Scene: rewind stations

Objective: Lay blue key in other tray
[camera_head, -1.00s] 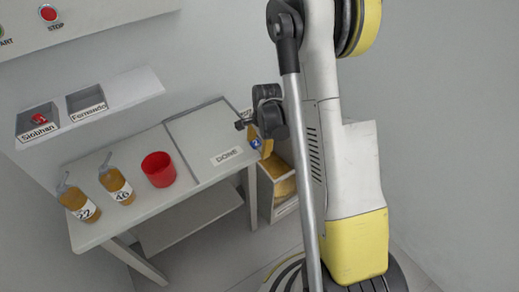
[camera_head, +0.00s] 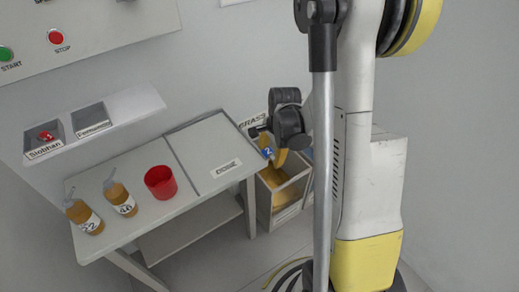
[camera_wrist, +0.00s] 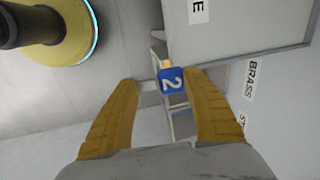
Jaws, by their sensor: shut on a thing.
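The blue key, with a blue tag marked 2 (camera_wrist: 172,83) and a small brass-coloured end, is between the yellow fingers of my gripper (camera_wrist: 161,80) in the wrist view. My gripper is shut on it. In the head view the blue tag (camera_head: 267,153) shows in the air just past the right end of the table. The Siobhan tray (camera_head: 60,131) on the wall shelf holds a small red thing (camera_head: 46,136). The Fernando tray (camera_head: 76,122) beside it looks empty. Both trays are far left of my gripper.
The table (camera_head: 140,212) holds two amber bottles (camera_head: 84,217) (camera_head: 120,198), a red cup (camera_head: 160,183) and a panel labelled DONE (camera_head: 205,150). START and STOP buttons (camera_head: 55,37) are on the wall.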

